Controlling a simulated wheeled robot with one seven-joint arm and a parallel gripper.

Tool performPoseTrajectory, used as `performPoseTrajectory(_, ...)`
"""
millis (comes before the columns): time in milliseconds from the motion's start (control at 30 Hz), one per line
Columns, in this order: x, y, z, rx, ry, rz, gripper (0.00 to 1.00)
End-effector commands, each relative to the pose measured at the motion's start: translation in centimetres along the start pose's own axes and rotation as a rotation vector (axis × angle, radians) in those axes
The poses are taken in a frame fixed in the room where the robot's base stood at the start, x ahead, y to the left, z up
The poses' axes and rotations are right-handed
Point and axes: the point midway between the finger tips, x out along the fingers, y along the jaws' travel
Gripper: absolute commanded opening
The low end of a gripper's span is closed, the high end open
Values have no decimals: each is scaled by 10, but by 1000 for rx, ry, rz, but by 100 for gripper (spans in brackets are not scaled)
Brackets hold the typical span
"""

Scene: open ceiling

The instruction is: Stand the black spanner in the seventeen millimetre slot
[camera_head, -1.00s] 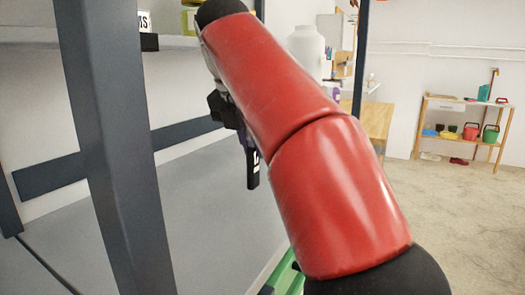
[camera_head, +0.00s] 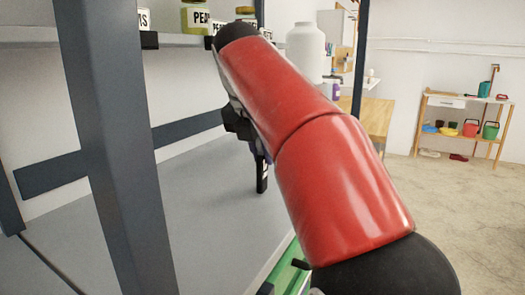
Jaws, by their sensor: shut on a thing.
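My red arm crosses the middle of the view and covers much of my gripper (camera_head: 257,160). A dark part of the gripper shows left of the arm, over the grey shelf board. A black bar (camera_head: 262,178) with a white mark hangs down from it, roughly upright; it appears to be the black spanner, but it is small and partly hidden. The gripper is shut on it, though the grip itself is not clearly seen. I cannot make out the seventeen millimetre slot or its holder.
A dark upright post (camera_head: 112,150) stands close at left. An upper shelf (camera_head: 60,35) carries labelled jars, including a yellow-green one (camera_head: 196,18). A white bottle (camera_head: 305,48) stands behind my arm.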

Motion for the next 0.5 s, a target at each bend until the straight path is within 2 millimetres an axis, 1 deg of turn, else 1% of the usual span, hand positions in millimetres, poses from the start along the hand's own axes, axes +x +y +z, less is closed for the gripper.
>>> performPoseTrajectory(133, 4, 0, -2, 0, 0, 0, 0)
performPoseTrajectory(167, 4, 0, -2, 0, 1, 0, 16)
performPoseTrajectory(300, 4, 0, -2, 0, 0, 0, 34)
performPoseTrajectory(500, 4, 0, -2, 0, 0, 0, 35)
